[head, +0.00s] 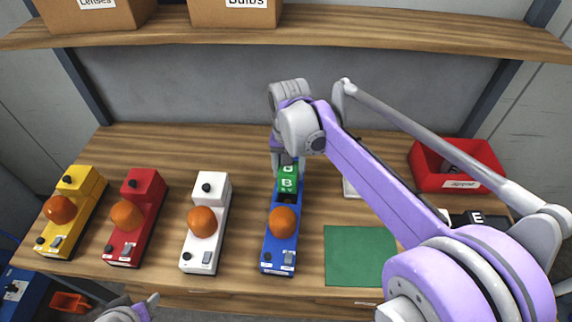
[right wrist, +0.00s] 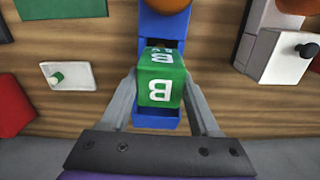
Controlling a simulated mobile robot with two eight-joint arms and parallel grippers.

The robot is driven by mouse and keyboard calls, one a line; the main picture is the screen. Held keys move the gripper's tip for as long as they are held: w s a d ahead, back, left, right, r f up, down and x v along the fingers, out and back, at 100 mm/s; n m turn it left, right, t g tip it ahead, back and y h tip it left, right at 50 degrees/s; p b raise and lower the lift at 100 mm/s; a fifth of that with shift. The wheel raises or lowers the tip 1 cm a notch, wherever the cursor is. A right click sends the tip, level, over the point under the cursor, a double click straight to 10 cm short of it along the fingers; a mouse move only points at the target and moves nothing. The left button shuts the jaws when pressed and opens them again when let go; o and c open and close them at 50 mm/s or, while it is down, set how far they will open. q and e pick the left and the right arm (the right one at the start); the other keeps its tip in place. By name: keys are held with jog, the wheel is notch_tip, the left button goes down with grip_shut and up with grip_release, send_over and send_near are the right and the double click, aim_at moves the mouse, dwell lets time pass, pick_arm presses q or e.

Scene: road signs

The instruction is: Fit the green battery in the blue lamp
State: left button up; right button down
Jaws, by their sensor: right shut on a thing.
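The blue lamp (head: 279,255) stands on the table, with an orange bulb (head: 283,222) and a dark opening behind the bulb. The green battery (head: 288,180), marked with a white B, is at the lamp's rear part, over or partly in that opening; I cannot tell how deep it sits. My right gripper (head: 286,160) is shut on the battery, a finger on each side in the right wrist view (right wrist: 160,103). The blue lamp (right wrist: 162,28) shows there in front of and behind the battery (right wrist: 160,85). My left gripper (head: 140,307) is partly in view at the bottom edge, away from the lamp.
White (head: 204,235), red (head: 133,225) and yellow (head: 72,215) lamps stand to the left. A green mat (head: 360,255) lies right of the blue lamp. A red bin (head: 458,178) and a black block marked E (head: 478,218) are further right. A shelf (head: 330,37) with boxes hangs above.

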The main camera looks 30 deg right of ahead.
aim_at(288, 188)
jog(key=shift+f+b, duration=1.95)
jog(key=shift+f, duration=2.05)
pick_arm(q)
notch_tip(288, 188, down, 6)
jog(key=s, duration=0.2)
jog(key=shift+s+g, duration=0.2)
jog(key=shift+g, duration=0.1)
jog(key=shift+r, duration=0.1)
pick_arm(e)
jog(key=shift+w, duration=0.1)
jog(key=shift+c, duration=0.2)
grip_release()
notch_tip(288, 188, up, 11)
jog(key=shift+f+p, duration=0.1)
jog(key=shift+p, duration=0.25)
pick_arm(q)
jog(key=shift+w+r, duration=0.2)
jog(key=shift+r, duration=0.25)
